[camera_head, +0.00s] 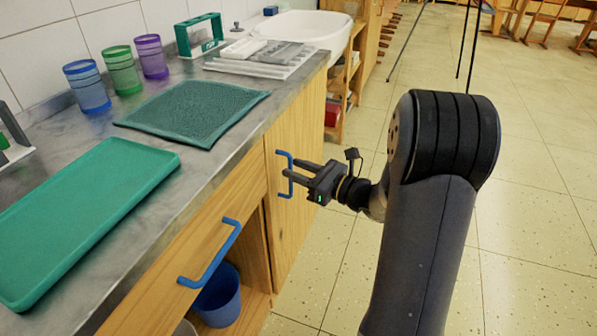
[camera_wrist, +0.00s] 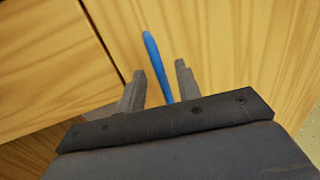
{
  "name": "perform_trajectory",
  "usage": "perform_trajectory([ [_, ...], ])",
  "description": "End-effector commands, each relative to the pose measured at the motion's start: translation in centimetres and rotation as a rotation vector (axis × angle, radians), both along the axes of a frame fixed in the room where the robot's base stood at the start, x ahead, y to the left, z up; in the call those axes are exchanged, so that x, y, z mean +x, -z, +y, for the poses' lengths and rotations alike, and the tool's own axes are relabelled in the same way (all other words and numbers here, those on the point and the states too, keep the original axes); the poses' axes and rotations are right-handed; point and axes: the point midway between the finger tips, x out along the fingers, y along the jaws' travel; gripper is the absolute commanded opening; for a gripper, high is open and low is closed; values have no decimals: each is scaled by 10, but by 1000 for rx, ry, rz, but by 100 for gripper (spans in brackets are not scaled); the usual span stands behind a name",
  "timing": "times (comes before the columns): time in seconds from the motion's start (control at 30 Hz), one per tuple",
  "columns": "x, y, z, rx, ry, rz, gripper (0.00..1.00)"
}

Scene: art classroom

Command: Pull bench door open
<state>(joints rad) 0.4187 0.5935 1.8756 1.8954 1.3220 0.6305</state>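The bench's wooden door (camera_head: 303,205) is at the right part of the bench front. It carries a blue upright handle (camera_head: 286,190). My gripper (camera_head: 292,169) is at this handle, fingers pointing left toward the door. In the wrist view the blue handle (camera_wrist: 152,50) shows between the two fingers, which stand apart with a visible gap on each side. Whether a finger touches the handle cannot be told. The door looks shut, with a thin dark seam along its edge in the wrist view. The handle's lower end is hidden by my gripper in the wrist view.
Left of the door is a drawer with a blue handle (camera_head: 212,255), above an open space with a blue bucket (camera_head: 218,298). The bench top holds a green tray (camera_head: 75,225), a teal cloth (camera_head: 195,112) and several cups.

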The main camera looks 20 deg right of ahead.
Motion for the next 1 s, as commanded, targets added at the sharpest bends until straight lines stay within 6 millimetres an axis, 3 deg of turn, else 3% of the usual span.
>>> perform_trajectory([
  [0.27, 1, 0, 0, 0, 0, 0, 31],
  [0.63, 1, 0, 0, -1, 0, -1, 1],
  [1.0, 0, 0, 0, -1, 0, -1, 0],
])
